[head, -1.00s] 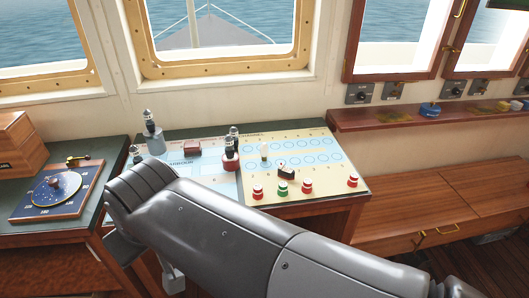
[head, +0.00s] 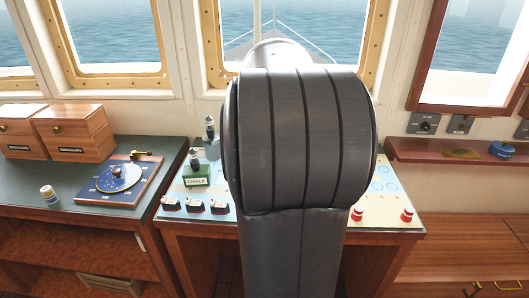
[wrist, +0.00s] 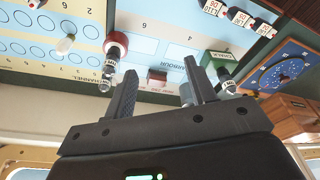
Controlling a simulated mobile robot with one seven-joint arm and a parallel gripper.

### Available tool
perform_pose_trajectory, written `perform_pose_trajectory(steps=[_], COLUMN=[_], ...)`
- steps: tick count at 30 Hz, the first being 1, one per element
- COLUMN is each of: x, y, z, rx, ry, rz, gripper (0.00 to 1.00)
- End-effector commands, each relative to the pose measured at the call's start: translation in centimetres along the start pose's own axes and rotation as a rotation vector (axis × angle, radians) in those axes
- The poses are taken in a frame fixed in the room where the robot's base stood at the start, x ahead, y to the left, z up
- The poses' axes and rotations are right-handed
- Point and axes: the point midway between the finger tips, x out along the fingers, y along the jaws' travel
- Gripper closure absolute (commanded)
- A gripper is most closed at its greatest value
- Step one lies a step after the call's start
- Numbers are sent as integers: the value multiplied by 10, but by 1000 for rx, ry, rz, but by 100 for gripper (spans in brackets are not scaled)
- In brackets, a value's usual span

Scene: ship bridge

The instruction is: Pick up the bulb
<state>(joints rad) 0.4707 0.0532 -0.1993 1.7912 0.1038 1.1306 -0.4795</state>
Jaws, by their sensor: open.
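A small pale bulb-shaped piece (wrist: 65,45) stands on the cream panel (wrist: 35,62) at the left of the wrist view. It is the likeliest bulb; the head view hides it behind my arm. My gripper (wrist: 163,66) is open and empty above the console, with the pale piece outside its left finger. A dark, glass-like piece on a red base (wrist: 117,40) is close beside the left fingertip. A red block (wrist: 157,76) shows between the fingers. A grey base (wrist: 190,95) is partly hidden by the right finger.
A green chalk box (head: 196,181) with a dark piece by it and several red-based switches (head: 195,206) stand on the console's left. A blue dial (head: 118,178), a small jar (head: 49,194) and wooden boxes (head: 74,134) are on the left desk. Red buttons (head: 407,215) are at right.

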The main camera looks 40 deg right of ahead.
Motion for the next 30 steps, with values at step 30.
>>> perform_pose_trajectory(steps=[30], x=[137], y=[232], z=[10], rx=[86], ry=[-191], rz=[9], gripper=[49])
